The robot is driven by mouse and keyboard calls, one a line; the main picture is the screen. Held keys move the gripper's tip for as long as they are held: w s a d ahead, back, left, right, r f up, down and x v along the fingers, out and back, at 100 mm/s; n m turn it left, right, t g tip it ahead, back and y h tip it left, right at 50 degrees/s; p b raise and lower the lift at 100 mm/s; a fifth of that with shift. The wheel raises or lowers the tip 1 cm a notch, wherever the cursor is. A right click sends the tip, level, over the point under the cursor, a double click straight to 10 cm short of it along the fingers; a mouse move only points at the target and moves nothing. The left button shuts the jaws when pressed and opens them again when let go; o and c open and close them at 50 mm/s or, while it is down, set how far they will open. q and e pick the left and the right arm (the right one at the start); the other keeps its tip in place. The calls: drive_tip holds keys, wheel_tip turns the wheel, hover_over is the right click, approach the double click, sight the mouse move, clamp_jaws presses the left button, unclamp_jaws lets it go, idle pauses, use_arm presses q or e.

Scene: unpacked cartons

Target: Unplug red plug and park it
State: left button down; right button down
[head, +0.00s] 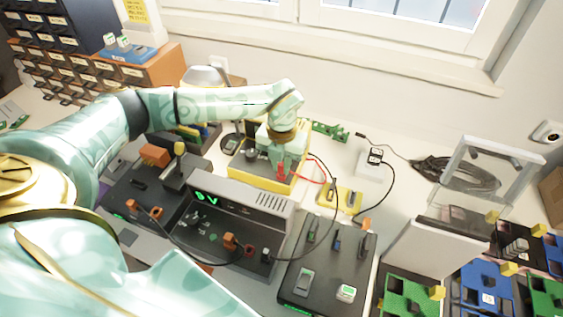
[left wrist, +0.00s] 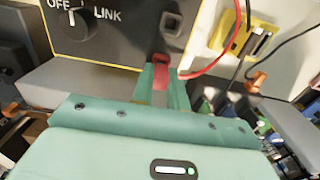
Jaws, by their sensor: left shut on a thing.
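The red plug (head: 281,173) is at the front face of the yellow box (head: 245,178), with a red cable running off to its right. My left gripper (head: 283,163) is shut on the plug. In the left wrist view the red plug (left wrist: 161,76) sits between the two green fingers, by the box's black panel (left wrist: 115,38) marked OFF and LINK. The fingers hide part of it, so I cannot tell how deep it sits. A yellow holder plate (head: 340,196) lies right of the box. My right gripper is not in view.
A grey meter unit (head: 240,205) with lit green digits stands in front of the box. A dark panel with switches (head: 325,265) is at the front. A white adapter (head: 373,165) and coiled black cable (head: 455,175) lie to the right. Loose cables cross the bench.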

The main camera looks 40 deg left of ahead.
use_arm(q)
drive_tip(key=shift+f, duration=0.4)
idle(0.3)
drive_tip(key=c, duration=1.3)
unclamp_jaws()
drive_tip(key=shift+r, duration=0.1)
wheel_tip(320, 180, up, 16)
drive_tip(key=p, duration=0.3)
